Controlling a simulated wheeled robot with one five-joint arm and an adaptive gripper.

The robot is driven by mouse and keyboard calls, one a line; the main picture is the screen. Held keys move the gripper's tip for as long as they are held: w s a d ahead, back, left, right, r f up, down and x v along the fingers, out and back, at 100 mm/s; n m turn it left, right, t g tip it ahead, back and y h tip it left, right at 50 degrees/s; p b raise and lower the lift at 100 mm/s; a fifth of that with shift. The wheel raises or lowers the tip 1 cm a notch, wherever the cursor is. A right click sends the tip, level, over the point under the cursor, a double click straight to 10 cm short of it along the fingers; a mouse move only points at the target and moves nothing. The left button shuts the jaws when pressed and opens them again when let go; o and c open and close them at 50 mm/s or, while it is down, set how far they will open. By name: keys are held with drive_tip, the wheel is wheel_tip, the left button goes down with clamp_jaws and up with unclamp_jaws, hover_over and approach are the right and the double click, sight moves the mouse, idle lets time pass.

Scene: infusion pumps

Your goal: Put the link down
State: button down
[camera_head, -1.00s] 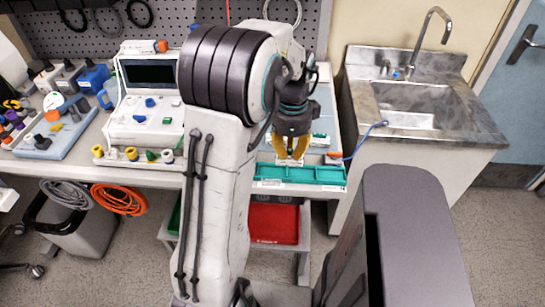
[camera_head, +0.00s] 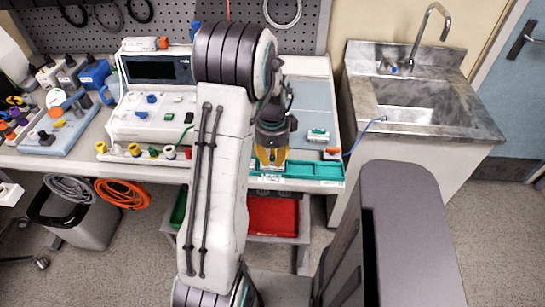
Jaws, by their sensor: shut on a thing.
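My gripper (camera_head: 271,163) is shut, with its yellow fingers pointing down over the left part of the teal tray (camera_head: 318,171) at the bench's front edge. The link held between the fingers is mostly hidden and too small to make out clearly. Whether it touches the tray cannot be told. My arm's white link and dark joint cover the area just left of the gripper.
A small green-and-white piece (camera_head: 318,135) lies on the grey mat (camera_head: 313,100) behind the tray. A white infusion pump (camera_head: 150,110) stands left of my arm. A sink (camera_head: 410,100) is at right. A red bin (camera_head: 272,217) sits below the bench.

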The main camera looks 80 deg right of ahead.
sight(273, 162)
drive_tip(key=shift+f, duration=0.15)
drive_tip(key=c, duration=1.4)
unclamp_jaws()
drive_tip(key=shift+o, duration=0.2)
wheel_tip(273, 162, up, 12)
drive_tip(key=w+a+r+n+h, duration=0.1)
drive_tip(key=w+a+r+n, duration=0.1)
drive_tip(key=w+a+n, duration=0.45)
drive_tip(key=w+a+r+n, duration=0.1)
drive_tip(key=w+r+n, duration=0.15)
drive_tip(key=w, duration=0.65)
drive_tip(key=w+a+r+n+t, duration=0.1)
drive_tip(key=w+a+n, duration=0.4)
drive_tip(key=a+n, duration=0.45)
drive_tip(key=w+a+r+n+t, duration=0.1)
drive_tip(key=w+a+n, duration=0.3)
drive_tip(key=a+n, duration=0.55)
drive_tip(key=s+a+f+n+t, duration=0.1)
drive_tip(key=a+n, duration=0.2)
drive_tip(key=a, duration=0.3)
drive_tip(key=s+a+n+t+y, duration=0.1)
drive_tip(key=s+a+n, duration=0.1)
drive_tip(key=a+n, duration=0.2)
drive_tip(key=a, duration=0.3)
drive_tip(key=shift+s+a+f, duration=0.2)
drive_tip(key=shift+s+f, duration=0.1)
drive_tip(key=shift+f, duration=0.05)
